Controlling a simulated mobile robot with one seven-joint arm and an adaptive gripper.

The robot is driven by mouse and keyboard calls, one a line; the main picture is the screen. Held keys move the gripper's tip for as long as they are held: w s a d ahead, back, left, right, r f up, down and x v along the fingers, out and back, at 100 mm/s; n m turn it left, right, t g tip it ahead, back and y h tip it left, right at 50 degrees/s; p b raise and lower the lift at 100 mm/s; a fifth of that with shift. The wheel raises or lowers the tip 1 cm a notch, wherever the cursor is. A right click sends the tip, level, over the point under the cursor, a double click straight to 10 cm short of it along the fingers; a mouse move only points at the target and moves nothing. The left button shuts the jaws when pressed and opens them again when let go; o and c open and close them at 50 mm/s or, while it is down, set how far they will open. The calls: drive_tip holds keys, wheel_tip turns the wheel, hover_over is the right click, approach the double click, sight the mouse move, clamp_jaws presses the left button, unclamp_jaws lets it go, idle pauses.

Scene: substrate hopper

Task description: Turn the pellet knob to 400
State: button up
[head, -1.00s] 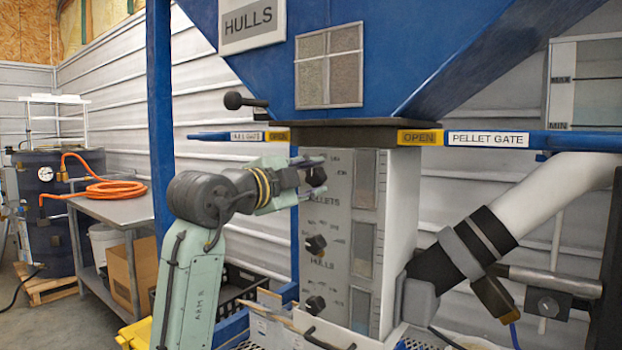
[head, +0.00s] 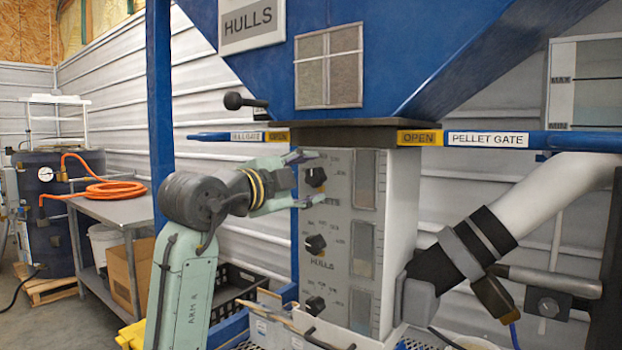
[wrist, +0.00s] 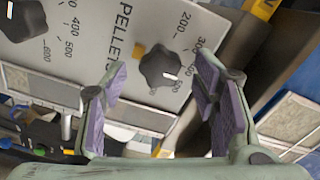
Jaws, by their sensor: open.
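The pellet knob (head: 315,177) is the black top knob on the grey panel, with the PELLETS label by it. In the wrist view the knob (wrist: 163,68) has a white mark pointing rightward; 200 and 300 are readable on its dial, and the numbers beyond are partly hidden by a finger. My gripper (head: 300,178) is open just left of the panel, one finger above knob height and one below. In the wrist view my gripper (wrist: 160,88) has its purple-padded fingers on either side of the knob, apart from it.
The HULLS knob (head: 315,244) and another black knob (head: 315,306) sit lower on the panel. The hull gate bar (head: 232,136) and pellet gate bar (head: 530,140) cross above. A thick black-and-white pipe (head: 490,235) stands right. A metal table (head: 122,211) is at the left.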

drive_tip(key=v, duration=1.1)
